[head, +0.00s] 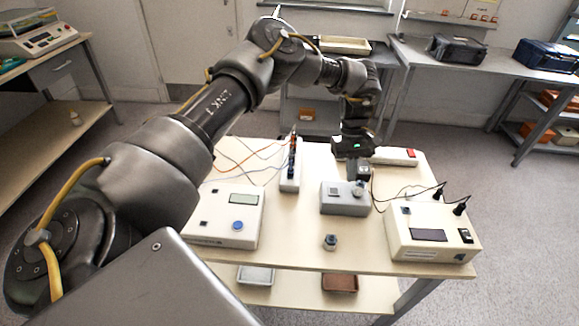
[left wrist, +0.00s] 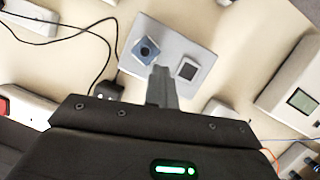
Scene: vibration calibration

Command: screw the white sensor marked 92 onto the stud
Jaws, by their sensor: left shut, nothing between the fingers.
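A grey block (head: 345,204) stands on the cream table. On its top are a raised metallic fitting (head: 359,188) and a small white-framed dark square (head: 335,191). In the left wrist view, the fitting shows as a blue-grey square with a dark round centre (left wrist: 146,50); I cannot tell whether it is the stud or carries a sensor. No mark 92 is readable. My left gripper (head: 361,176) points down over the block beside the fitting, shut and empty (left wrist: 162,82). My right gripper is out of view.
A white box with a blue button (head: 237,226) stands left and a cream box with black plugs (head: 430,246) right. A narrow white rack (head: 290,180) with wired pieces stands behind. A box with a red switch (head: 398,156) is at the back. The table's front middle is mostly clear.

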